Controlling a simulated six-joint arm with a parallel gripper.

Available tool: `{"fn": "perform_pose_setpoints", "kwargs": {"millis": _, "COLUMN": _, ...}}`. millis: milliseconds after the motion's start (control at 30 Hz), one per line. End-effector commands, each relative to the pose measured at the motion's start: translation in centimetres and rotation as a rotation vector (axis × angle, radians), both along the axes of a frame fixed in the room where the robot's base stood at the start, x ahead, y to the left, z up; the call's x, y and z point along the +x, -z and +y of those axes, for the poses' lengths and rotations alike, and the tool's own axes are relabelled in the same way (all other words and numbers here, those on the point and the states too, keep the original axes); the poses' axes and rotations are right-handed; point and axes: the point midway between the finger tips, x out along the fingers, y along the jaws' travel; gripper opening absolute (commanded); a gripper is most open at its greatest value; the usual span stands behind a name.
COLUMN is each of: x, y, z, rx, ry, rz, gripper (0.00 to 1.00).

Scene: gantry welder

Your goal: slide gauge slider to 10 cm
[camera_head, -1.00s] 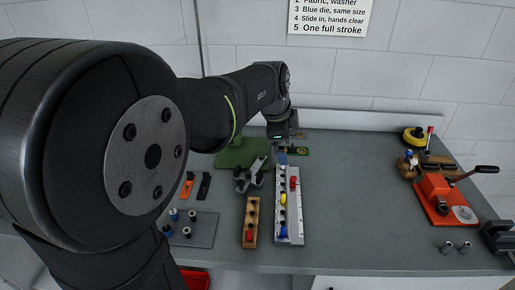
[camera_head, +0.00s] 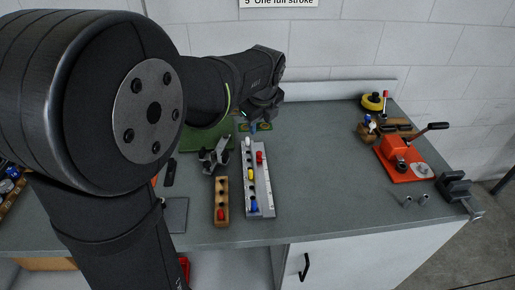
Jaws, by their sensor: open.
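A long grey board (camera_head: 267,198) lies on the bench with tick-like marks along its right side. It carries a white knob, a red knob (camera_head: 260,157), a yellow knob (camera_head: 252,174) and a blue knob (camera_head: 254,205). It looks like the gauge, but I cannot tell which knob is its slider, and the scale is too small to read. My gripper (camera_head: 258,115) is beyond the far end of the board, apart from the knobs. Its fingers are small and dark here; it is open, with nothing seen in it.
A wooden block with a red peg (camera_head: 221,203) lies just left of the board. A grey bracket (camera_head: 214,155) stands behind it, near a green base. An orange lever press (camera_head: 405,160) and a dark vise (camera_head: 455,188) are at the right. Bench between board and press is clear.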

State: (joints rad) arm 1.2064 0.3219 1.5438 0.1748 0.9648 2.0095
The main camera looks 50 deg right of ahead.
Motion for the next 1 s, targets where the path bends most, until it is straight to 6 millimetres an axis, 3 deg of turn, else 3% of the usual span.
{"fn": "perform_pose_setpoints", "kwargs": {"millis": 100, "x": -0.9, "y": 0.8, "z": -1.2, "rx": 0.086, "ry": 0.216, "rz": -0.100, "gripper": 0.41}}
{"fn": "perform_pose_setpoints", "kwargs": {"millis": 200, "x": -1.3, "y": 1.0, "z": -1.7, "rx": 0.130, "ry": 0.324, "rz": -0.151, "gripper": 0.41}}
{"fn": "perform_pose_setpoints", "kwargs": {"millis": 467, "x": -0.7, "y": 3.0, "z": -2.2, "rx": 0.154, "ry": 0.371, "rz": -0.172, "gripper": 0.41}}
{"fn": "perform_pose_setpoints", "kwargs": {"millis": 1000, "x": 3.0, "y": 13.5, "z": -4.5, "rx": 0.153, "ry": 0.368, "rz": -0.170, "gripper": 0.41}}
